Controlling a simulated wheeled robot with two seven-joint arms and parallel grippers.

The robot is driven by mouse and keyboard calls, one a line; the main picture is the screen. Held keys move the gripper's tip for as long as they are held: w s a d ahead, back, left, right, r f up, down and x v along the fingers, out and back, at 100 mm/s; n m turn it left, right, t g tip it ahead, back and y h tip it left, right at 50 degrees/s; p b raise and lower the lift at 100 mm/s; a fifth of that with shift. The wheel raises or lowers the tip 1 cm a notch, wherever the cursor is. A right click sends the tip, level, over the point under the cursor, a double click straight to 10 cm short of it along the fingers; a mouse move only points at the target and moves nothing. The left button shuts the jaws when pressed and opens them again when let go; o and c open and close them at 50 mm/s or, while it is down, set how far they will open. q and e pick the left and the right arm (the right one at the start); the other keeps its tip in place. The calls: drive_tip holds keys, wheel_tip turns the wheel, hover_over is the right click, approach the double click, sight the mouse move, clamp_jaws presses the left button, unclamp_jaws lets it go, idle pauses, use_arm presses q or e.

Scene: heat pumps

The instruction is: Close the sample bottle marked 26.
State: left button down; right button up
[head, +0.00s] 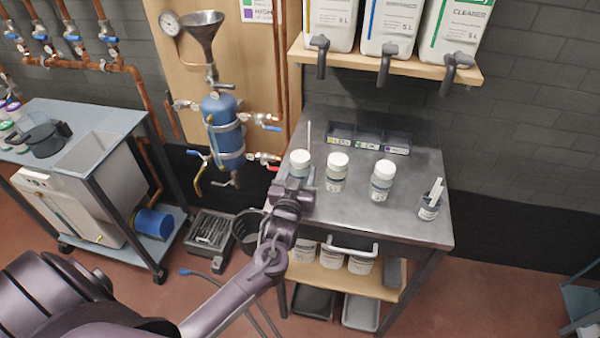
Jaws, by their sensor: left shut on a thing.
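Three white-capped sample bottles stand on the grey metal bench (408,225): a left one (300,161), a middle one (337,172) and a right one (382,180). Their marks are too small to read, so I cannot tell which is 26. My left gripper (297,184) is at the left bottle, shut on it. The gripper hides that bottle's lower part. I cannot tell whether its white cap is fully seated. My right gripper is not in view.
A small jar with strips (429,208) stands at the bench's right. A dark tray with labelled compartments (369,138) lies at the back. Large canisters (394,25) with taps sit on the shelf (345,62) above. The bench front between the right bottle and drawer is clear.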

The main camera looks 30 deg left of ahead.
use_arm(q)
drive_tip(key=shift+f, duration=0.2)
drive_tip(key=c, duration=0.7)
unclamp_jaws()
drive_tip(key=shift+o, duration=0.2)
drive_tip(key=shift+r, duration=0.2)
drive_tip(key=shift+s+d, duration=0.1)
drive_tip(key=shift+s, duration=0.15)
drive_tip(key=b+v, duration=0.1)
drive_tip(key=v, duration=1)
drive_tip(key=shift+s+b, duration=0.2)
drive_tip(key=shift+b, duration=0.1)
drive_tip(key=shift+d, duration=0.1)
